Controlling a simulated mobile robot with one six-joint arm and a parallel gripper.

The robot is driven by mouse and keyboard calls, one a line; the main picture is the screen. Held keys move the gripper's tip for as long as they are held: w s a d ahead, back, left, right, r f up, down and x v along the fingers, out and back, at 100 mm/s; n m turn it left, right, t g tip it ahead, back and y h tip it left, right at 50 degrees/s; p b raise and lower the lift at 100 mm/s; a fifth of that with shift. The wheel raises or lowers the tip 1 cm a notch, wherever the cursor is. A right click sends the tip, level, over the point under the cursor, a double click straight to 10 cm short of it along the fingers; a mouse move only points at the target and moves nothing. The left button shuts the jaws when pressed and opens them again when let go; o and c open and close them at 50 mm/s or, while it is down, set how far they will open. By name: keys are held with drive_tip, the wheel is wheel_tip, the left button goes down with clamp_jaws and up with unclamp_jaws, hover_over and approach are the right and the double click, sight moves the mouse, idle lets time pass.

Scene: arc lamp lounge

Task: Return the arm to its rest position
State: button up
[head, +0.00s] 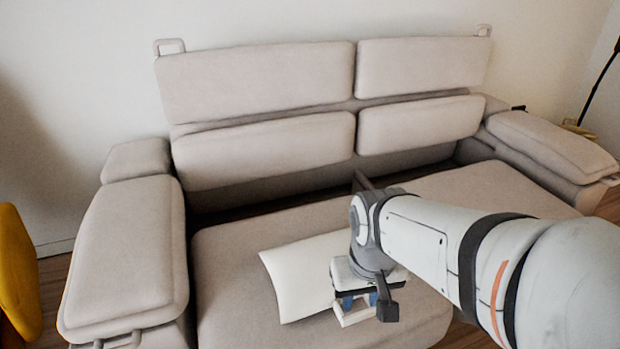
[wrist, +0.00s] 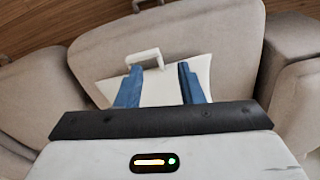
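My gripper (head: 360,302) is at the lower middle of the head view, pointing down over the sofa seat (head: 250,255). My arm reaches in from the right and is extended over the seat. In the wrist view the two blue fingers of my gripper (wrist: 160,68) are spread apart. A pale loop-shaped handle (head: 356,314) shows just below the fingers; it also shows near the left fingertip in the wrist view (wrist: 147,56). I cannot tell whether it touches a finger. No object is visibly clamped between the fingers.
A white pillow (head: 295,280) lies on the seat, partly hidden by my gripper. The sofa's armrests (head: 130,245) (head: 548,145) and backrest (head: 255,85) surround the seat. A yellow chair (head: 15,270) stands at the left edge. Wooden floor shows at the lower right.

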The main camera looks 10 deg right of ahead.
wheel_tip(320, 180, up, 25)
drive_tip(key=t+p, duration=0.1)
drive_tip(key=p, duration=2)
drive_tip(key=shift+s+f, duration=0.15)
